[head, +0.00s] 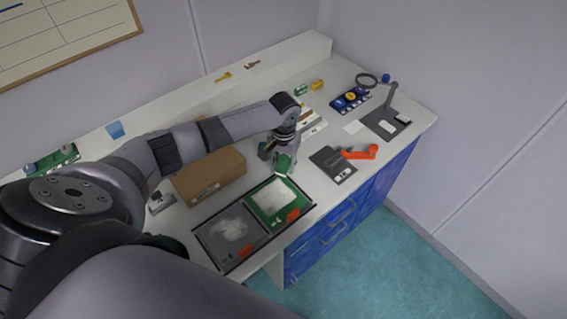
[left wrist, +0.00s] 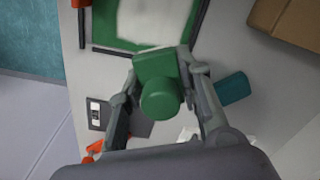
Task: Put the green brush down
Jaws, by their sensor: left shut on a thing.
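The green brush (head: 284,164) is between the fingers of my left gripper (head: 282,153), which is shut on it. The brush is at the far edge of the green tray (head: 263,217) in the head view; I cannot tell whether it touches anything below. In the left wrist view the green brush (left wrist: 160,88), with a round knob end towards the camera, sits between both fingers of the left gripper (left wrist: 162,68). The green tray (left wrist: 104,28) with its white patch lies beyond it. My right gripper is not in view.
A grey tray (head: 230,234) adjoins the green one. A cardboard box (head: 208,176) stands to their left. A dark scale-like device (head: 333,163) and an orange-red tool (head: 361,153) lie to the right. A teal block (left wrist: 232,88) is beside the gripper in the wrist view.

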